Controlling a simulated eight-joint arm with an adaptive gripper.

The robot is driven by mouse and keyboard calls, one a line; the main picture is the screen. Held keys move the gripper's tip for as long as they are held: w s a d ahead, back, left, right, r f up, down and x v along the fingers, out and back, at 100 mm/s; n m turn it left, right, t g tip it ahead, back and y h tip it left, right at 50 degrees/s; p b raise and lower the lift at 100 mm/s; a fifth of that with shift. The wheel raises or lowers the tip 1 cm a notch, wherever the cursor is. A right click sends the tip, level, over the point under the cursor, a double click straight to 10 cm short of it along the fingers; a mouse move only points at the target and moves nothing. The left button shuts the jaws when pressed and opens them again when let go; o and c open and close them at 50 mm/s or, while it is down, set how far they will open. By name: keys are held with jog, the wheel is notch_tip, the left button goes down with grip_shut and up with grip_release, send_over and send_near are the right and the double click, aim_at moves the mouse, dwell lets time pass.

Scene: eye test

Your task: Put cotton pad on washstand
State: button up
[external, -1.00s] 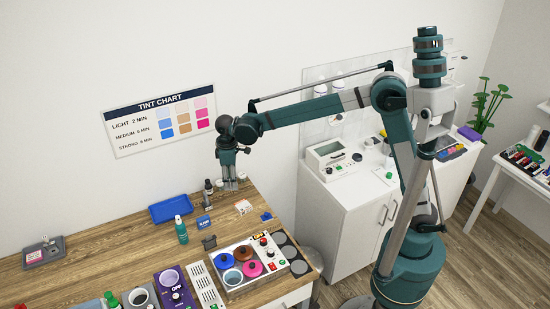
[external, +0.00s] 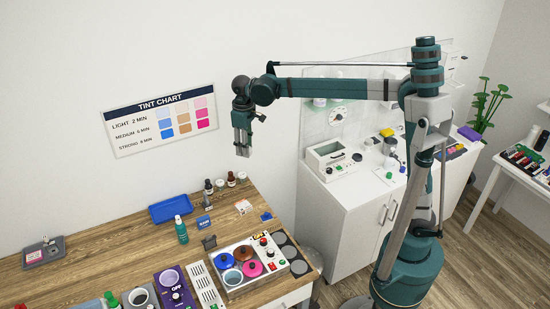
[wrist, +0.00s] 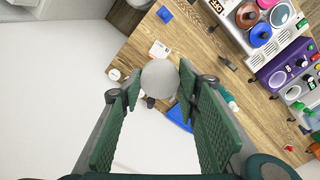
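My gripper (external: 243,153) is raised in the air above the back right edge of the wooden table, fingers pointing down. In the wrist view its green fingertips (wrist: 160,82) close on a pale round disc, which appears to be the cotton pad (wrist: 160,76). The disc cannot be made out in the external view. No thing is clearly marked as the washstand; a white cabinet (external: 345,232) with a clear panel behind it stands right of the table, and I cannot tell whether it is the washstand.
The wooden table (external: 110,250) carries a blue tray (external: 171,209), a green bottle (external: 181,230), several small dark bottles (external: 220,185) and a box with coloured pots (external: 240,285). A white device (external: 327,158) and small items stand on the cabinet top. A gap separates table and cabinet.

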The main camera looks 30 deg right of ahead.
jog(key=shift+a+f, duration=0.1)
jog(key=s+a+f+n+p, duration=0.1)
jog(key=a+f+n+p, duration=0.1)
jog(key=a+f, duration=0.35)
jog(key=s+a+f+n+p, duration=0.1)
jog(key=a+f+n, duration=0.2)
jog(key=f, duration=0.6)
jog(key=n+p, duration=0.3)
jog(key=n, duration=0.1)
send_over(229, 231)
notch_tip(229, 231, down, 13)
jog(key=shift+d, duration=0.1)
jog(key=shift+f+b, duration=0.3)
jog(key=shift+f, duration=2.2)
jog(key=shift+f, duration=2.3)
jog(key=shift+f+b, duration=0.2)
jog(key=shift+b, duration=0.2)
